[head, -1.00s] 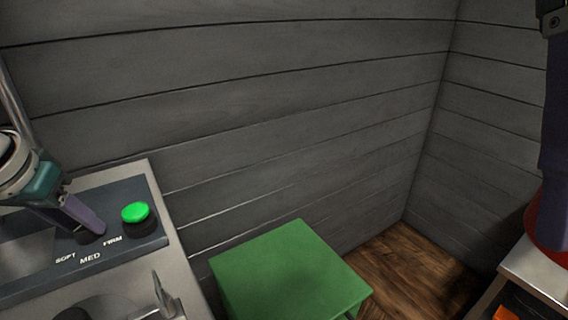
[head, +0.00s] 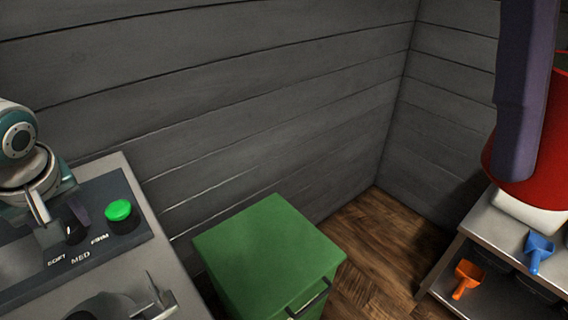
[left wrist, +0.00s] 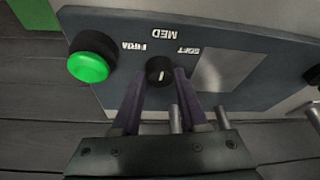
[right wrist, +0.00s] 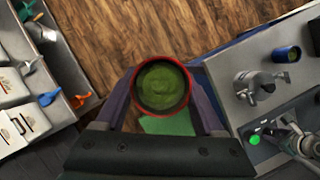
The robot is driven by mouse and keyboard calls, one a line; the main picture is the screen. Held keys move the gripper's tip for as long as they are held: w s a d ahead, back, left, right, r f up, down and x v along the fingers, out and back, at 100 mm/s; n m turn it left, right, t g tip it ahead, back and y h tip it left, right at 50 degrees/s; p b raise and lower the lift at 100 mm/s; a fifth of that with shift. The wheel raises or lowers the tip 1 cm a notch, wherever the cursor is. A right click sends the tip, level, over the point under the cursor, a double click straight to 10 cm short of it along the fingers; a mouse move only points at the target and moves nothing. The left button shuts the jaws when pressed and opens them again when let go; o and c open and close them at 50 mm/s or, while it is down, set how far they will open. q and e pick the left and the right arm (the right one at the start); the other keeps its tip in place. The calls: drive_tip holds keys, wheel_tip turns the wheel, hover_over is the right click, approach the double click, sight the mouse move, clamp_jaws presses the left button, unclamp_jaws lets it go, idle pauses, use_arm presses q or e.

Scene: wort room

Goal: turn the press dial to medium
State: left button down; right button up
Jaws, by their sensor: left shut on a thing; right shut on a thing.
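The press dial (left wrist: 159,70) is a small black knob with a white line on a dark panel (left wrist: 225,75) marked SOFT, MED and FIRM. In the left wrist view the line lies roughly in line with MED. My left gripper (left wrist: 163,74) is shut on the dial, one purple finger on each side. In the head view the dial (head: 75,232) is partly covered by my left gripper (head: 60,222). My right gripper (right wrist: 160,95) is shut on a red container (right wrist: 161,113) with green contents; it shows at the right in the head view (head: 552,135).
A green button (head: 119,210) sits beside the dial. A green box (head: 268,250) with a handle stands right of the press. A shelf unit (head: 480,218) at the right holds a blue scoop (head: 540,248) and an orange scoop (head: 467,277). Wooden floor lies between.

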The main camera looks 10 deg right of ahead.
use_arm(q)
drive_tip(key=shift+n, duration=0.4)
drive_tip(key=shift+c, duration=2.2)
unclamp_jaws()
use_arm(e)
wheel_tip(320, 180, up, 5)
drive_tip(key=p, duration=0.5)
drive_tip(key=shift+r, duration=0.15)
use_arm(q)
drive_tip(key=v, duration=1.2)
drive_tip(key=shift+p, duration=0.3)
use_arm(e)
drive_tip(key=shift+r, duration=0.1)
